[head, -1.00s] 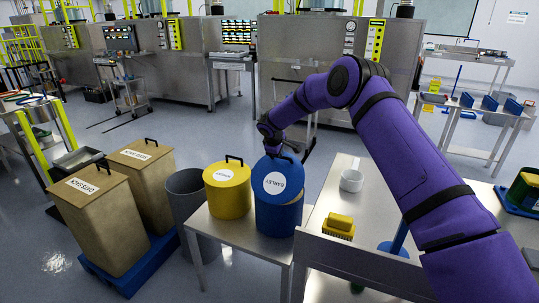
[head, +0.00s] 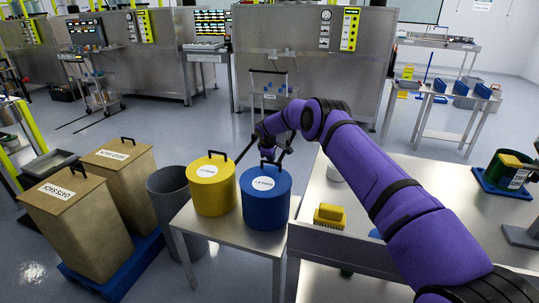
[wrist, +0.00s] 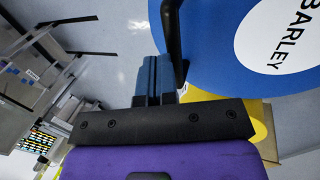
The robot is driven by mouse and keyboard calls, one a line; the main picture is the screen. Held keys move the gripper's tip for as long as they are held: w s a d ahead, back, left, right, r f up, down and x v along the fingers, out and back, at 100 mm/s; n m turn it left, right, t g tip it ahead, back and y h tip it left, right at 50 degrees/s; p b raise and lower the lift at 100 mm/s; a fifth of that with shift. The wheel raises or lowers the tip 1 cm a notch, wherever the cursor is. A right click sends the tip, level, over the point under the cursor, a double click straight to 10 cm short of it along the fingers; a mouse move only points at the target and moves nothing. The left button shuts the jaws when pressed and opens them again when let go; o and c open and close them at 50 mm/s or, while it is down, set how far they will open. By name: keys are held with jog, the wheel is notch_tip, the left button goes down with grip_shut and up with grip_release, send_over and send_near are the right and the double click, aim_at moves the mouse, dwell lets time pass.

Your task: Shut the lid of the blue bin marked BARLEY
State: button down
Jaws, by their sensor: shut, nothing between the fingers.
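The blue bin (head: 265,213) marked BARLEY stands on a small steel table, right of the yellow bin. Its blue lid (head: 265,179), with a white oval label and a black handle, lies level on the bin's rim with no gap that I can see. In the wrist view the lid (wrist: 215,60) fills the upper right, its BARLEY label (wrist: 283,35) turned sideways. My gripper (wrist: 155,60) is shut and empty, beside the lid's black handle (wrist: 172,40). I cannot tell whether they touch. In the head view the gripper is at the lid's far side, its fingertips not clear.
The yellow bin (head: 212,190) with its lid on stands close to the left. A grey bin (head: 170,195) and two tan bins are further left. A steel worktop (head: 400,160) with a yellow brush (head: 329,216) is at the right, partly under my arm.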

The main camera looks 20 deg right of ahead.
jog(key=shift+f, duration=0.4)
